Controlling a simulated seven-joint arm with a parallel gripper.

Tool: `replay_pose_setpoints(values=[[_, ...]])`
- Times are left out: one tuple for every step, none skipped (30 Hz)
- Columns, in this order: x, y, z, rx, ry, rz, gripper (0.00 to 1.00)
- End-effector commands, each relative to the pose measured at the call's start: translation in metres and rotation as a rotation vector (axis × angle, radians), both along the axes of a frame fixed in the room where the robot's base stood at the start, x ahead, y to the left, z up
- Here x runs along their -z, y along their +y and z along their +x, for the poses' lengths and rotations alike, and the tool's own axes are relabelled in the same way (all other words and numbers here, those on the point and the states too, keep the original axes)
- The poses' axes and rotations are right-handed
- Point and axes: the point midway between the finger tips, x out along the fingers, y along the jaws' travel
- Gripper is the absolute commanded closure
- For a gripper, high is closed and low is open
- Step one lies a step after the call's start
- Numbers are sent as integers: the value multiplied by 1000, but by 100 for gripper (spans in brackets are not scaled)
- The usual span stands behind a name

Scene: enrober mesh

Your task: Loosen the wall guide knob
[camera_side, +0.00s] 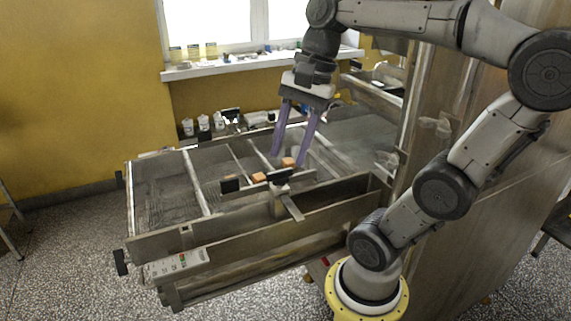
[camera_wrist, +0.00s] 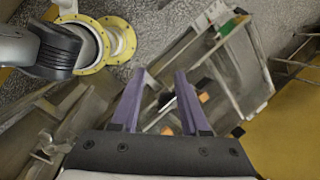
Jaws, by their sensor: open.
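My gripper (camera_side: 289,159) is open and empty, its two purple fingers pointing down above the mesh belt; its fingers also show in the wrist view (camera_wrist: 161,75). Below it a pale guide bar (camera_side: 252,190) lies across the machine's near part. A dark block (camera_side: 230,185) sits at its left end and another dark piece (camera_side: 278,175) near its middle, above a bracket (camera_side: 279,203) on the front rail. I cannot tell which dark part is the wall guide knob. In the wrist view a dark piece (camera_wrist: 166,101) shows between the fingers, apart from them.
Orange-brown pieces (camera_side: 288,162) lie on the mesh (camera_side: 165,196) near the bar. The front rail (camera_side: 225,228) carries a button panel (camera_side: 178,262). Another black knob (camera_side: 121,262) is at the front left corner. A tall metal housing (camera_side: 480,170) stands right. White bottles (camera_side: 204,123) stand behind.

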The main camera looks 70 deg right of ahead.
Motion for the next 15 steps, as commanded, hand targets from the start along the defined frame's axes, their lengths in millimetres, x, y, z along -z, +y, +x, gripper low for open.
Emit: replay_pose_setpoints(values=[[-7, -14, 7, 129, 32, 47, 55], [-11, -22, 10, 197, 49, 74, 55], [-16, -33, 14, 285, 69, 109, 55], [-19, -42, 16, 346, 81, 134, 55], [-21, -51, 18, 403, 93, 156, 55], [-24, -64, 20, 469, 102, 182, 55], [-26, -73, 21, 511, 106, 198, 55], [-26, -82, 21, 545, 108, 210, 55], [-27, -95, 21, 587, 109, 223, 55], [-26, -103, 21, 615, 108, 230, 55], [-26, -111, 20, 642, 108, 235, 55], [-24, -120, 17, 672, 110, 241, 55], [-23, -125, 16, 691, 113, 246, 55], [-21, -129, 14, 707, 117, 251, 55], [-20, -133, 12, 723, 119, 255, 55]])
